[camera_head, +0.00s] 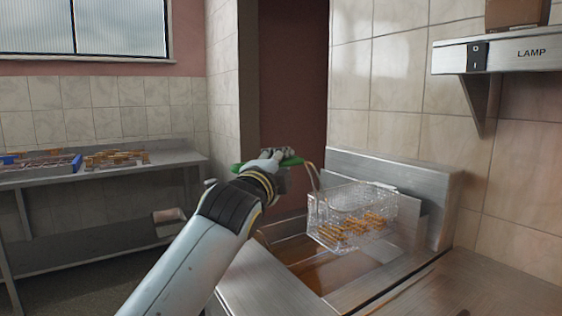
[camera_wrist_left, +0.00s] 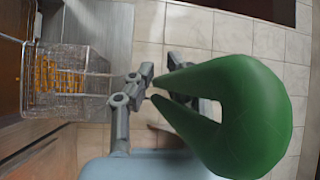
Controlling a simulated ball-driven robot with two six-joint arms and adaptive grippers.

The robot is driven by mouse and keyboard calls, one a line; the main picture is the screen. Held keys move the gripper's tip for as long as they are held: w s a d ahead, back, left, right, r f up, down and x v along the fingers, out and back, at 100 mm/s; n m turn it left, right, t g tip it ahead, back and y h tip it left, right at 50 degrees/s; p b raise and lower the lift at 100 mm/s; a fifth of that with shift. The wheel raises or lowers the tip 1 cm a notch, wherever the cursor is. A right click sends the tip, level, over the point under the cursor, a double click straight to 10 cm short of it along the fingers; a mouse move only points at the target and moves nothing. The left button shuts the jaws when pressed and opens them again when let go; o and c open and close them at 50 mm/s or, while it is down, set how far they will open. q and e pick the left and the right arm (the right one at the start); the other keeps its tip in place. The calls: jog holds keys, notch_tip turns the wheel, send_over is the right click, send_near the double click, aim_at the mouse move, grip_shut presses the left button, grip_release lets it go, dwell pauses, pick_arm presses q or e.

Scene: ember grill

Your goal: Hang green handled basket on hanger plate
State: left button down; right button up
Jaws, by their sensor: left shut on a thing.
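The wire basket (camera_head: 345,212) holds golden fries and is above the fryer's oil well, close to the steel back panel. Its bent wire runs up to the green handle (camera_head: 292,161). My left gripper (camera_head: 276,158) is shut on this handle. In the left wrist view the green handle (camera_wrist_left: 250,120) is large at the right, and the basket (camera_wrist_left: 75,82) hangs at the left beyond the gripper fingers. A steel plate (camera_head: 408,213) stands behind the basket, likely the hanger plate. I cannot tell if the basket is hooked on it. My right gripper is not in view.
The fryer (camera_head: 265,283) has brownish oil (camera_head: 322,270) under the basket. A lamp shelf (camera_head: 515,53) juts from the tiled wall at the upper right. A steel table (camera_head: 185,157) with trays of food stands at the left. A dark doorway is behind my gripper.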

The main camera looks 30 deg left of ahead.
pick_arm(q)
jog(key=shift+f+b, duration=0.35)
jog(key=shift+f, duration=0.1)
dwell(0.4)
jog(key=c, duration=1.2)
grip_release()
jog(key=shift+f, duration=0.1)
